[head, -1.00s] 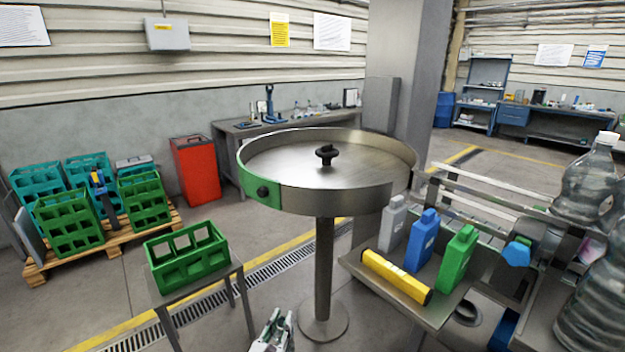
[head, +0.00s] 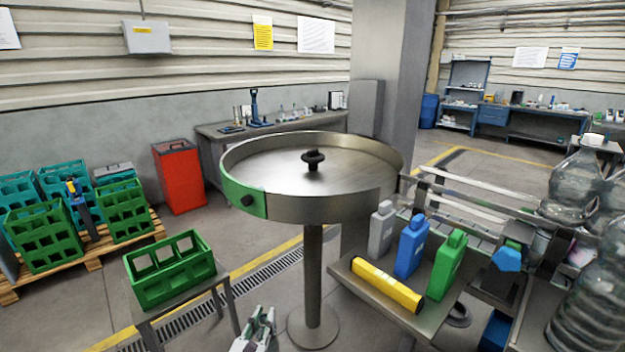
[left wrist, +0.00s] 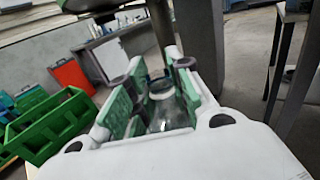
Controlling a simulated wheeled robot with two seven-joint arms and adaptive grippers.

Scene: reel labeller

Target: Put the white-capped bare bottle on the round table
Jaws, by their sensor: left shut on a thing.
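The round table (head: 345,165) stands in the middle of the head view. It is a steel disc with a raised rim, a green rim section at its left and a black knob at its centre; no bottle stands on it. My left gripper (head: 262,322) is low in the head view, below and in front of the table. In the left wrist view, the left gripper (left wrist: 158,92) is shut on a clear bottle (left wrist: 167,112) with a pale top between its green-padded fingers. The bottle's lower part is hidden by the gripper body. My right gripper is not in view.
A green crate (head: 170,272) sits on a small stand at left. A side shelf at right of the table holds grey, blue and green (head: 448,265) containers and a yellow cylinder (head: 387,285). Large clear bottles (head: 572,185) stand far right. The table's top is mostly free.

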